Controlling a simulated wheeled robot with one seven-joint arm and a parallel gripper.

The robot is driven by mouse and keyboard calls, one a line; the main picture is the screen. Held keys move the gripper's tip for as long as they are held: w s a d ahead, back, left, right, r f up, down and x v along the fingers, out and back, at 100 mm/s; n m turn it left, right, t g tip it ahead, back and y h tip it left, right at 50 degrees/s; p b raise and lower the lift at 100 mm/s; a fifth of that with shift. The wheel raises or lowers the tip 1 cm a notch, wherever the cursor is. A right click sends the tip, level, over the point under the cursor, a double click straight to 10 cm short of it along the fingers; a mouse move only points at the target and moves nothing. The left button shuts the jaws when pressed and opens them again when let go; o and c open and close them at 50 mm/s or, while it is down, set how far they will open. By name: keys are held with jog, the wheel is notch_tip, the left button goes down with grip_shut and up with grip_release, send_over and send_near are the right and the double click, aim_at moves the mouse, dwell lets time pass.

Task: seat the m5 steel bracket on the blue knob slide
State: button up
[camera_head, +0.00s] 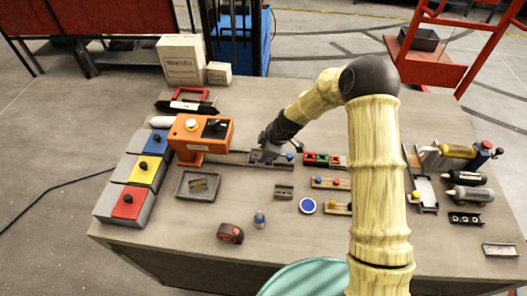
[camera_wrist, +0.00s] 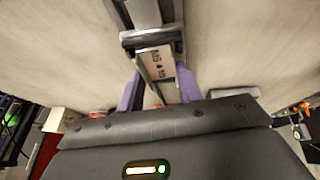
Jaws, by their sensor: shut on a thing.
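My gripper (camera_head: 268,152) is low over the far middle of the table, at a long grey rail (camera_head: 232,161). In the wrist view, its purple fingers (camera_wrist: 158,92) are shut on a grey metal bracket with a pale printed label (camera_wrist: 154,64), which I take as the M5 steel bracket. A grey crosspiece (camera_wrist: 152,38) and the rail lie just beyond the label. The blue knob (camera_head: 290,156) shows right of my gripper at the rail's right end. My gripper hides much of the bracket in the head view; I cannot tell whether it touches the slide.
An orange machine (camera_head: 203,136) stands at the rail's left. Red and green blocks (camera_head: 323,160) and small knobbed slides (camera_head: 330,183) lie to the right. A loose grey bracket (camera_head: 283,191), a tray (camera_head: 181,195), a tape measure (camera_head: 230,233) and a blue disc (camera_head: 307,206) are nearer.

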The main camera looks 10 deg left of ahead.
jog(key=shift+f, duration=0.1)
jog(key=o, duration=1.5)
jog(key=shift+r+p, duration=1.35)
jog(key=shift+r, duration=1.75)
jog(key=shift+d, duration=0.1)
